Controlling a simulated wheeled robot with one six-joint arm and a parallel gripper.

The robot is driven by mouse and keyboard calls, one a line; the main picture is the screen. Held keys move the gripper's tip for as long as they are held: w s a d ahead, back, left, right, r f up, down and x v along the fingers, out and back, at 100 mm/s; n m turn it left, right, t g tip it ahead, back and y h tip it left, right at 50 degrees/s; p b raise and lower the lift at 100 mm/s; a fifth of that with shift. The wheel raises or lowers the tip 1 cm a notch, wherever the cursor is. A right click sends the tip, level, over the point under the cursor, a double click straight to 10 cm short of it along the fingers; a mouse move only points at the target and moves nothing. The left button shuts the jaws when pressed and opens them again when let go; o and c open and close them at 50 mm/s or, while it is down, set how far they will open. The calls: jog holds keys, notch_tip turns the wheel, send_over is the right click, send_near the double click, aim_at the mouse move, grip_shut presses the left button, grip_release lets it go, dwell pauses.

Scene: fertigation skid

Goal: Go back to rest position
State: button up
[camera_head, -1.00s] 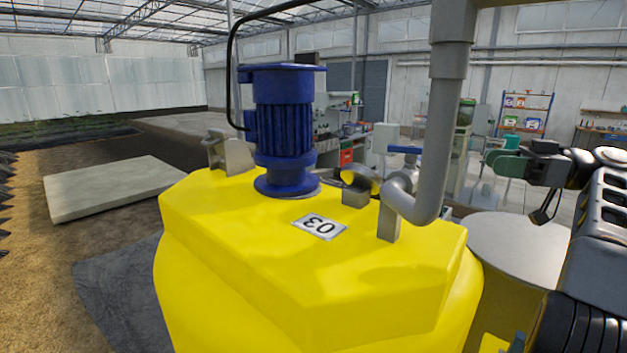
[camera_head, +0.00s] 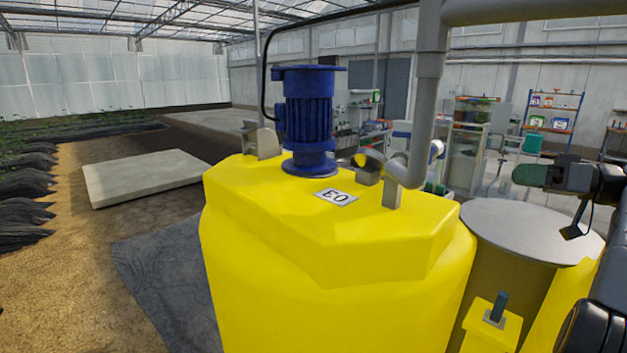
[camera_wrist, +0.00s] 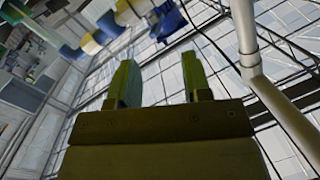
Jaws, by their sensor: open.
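My gripper (camera_head: 528,175) is at the right edge of the head view, pointing left, above the grey round lid (camera_head: 530,228) of a drum. In the wrist view my gripper (camera_wrist: 160,78) shows two green fingers apart, with nothing between them. The wrist camera looks up towards the roof and the pale wall.
A blue motor (camera_head: 308,120) stands on the tank. A grey pipe (camera_head: 428,100) rises from the tank top and also crosses the wrist view (camera_wrist: 246,45). A yellow post (camera_head: 493,325) with a dark stem is at the front right. Open floor (camera_head: 95,265) lies left.

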notch_tip(320, 180, down, 10)
jog(key=w+m+h, duration=0.3)
jog(key=m+h, duration=0.2)
jog(key=m, duration=0.4)
jog(key=s+a+f+m+g+h, duration=0.3)
jog(key=s+a+f+m+h, duration=0.1)
jog(key=a+f, duration=0.5)
jog(key=s+a+f+n+g+h, duration=0.1)
jog(key=s+a+f+n+h, duration=0.1)
jog(key=s+a+f, duration=0.3)
jog(key=s+a+f+n+g+h, duration=0.1)
jog(key=s+a+f+n+h, duration=0.2)
jog(key=s+a, duration=0.9)
notch_tip(320, 180, down, 2)
jog(key=shift+s+a+n+b, duration=0.15)
jog(key=shift+s+n+b, duration=0.3)
jog(key=shift+s+n, duration=0.3)
dwell(3.2)
